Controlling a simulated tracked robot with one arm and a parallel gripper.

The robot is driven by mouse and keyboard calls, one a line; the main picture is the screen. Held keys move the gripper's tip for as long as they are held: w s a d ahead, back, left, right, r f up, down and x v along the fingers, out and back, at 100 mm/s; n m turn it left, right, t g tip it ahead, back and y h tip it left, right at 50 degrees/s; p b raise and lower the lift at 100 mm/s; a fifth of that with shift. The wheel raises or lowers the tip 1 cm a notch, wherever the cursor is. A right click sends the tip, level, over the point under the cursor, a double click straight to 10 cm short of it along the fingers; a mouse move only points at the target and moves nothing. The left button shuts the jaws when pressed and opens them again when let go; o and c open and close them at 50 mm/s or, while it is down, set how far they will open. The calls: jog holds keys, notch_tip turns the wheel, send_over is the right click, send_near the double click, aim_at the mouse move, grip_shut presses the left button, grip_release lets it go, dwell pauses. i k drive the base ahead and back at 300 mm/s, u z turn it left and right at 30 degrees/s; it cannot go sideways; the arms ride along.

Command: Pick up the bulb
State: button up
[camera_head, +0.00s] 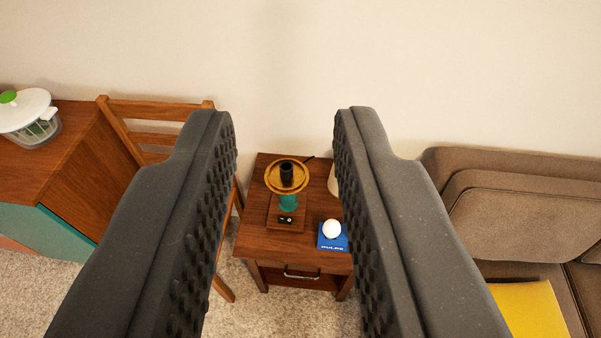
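A white round bulb (332,229) sits on a small blue box (333,243) with white lettering. The box stands near the front right of a small wooden side table (259,239). My gripper (286,125) is wide open and empty. Its two dark fingers with studded pads frame the table from above, well apart from the bulb. The right finger partly hides the table's right side.
A pale object shows partly behind the right finger. A wooden chair (157,109) and cabinet (96,147) stand left.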

aim_at(332, 228)
jog(key=k, duration=1)
jog(key=u, duration=0.7)
jog(key=i, duration=1.2)
jog(key=z, duration=0.35)
jog(key=i, duration=0.75)
jog(key=z, duration=0.7)
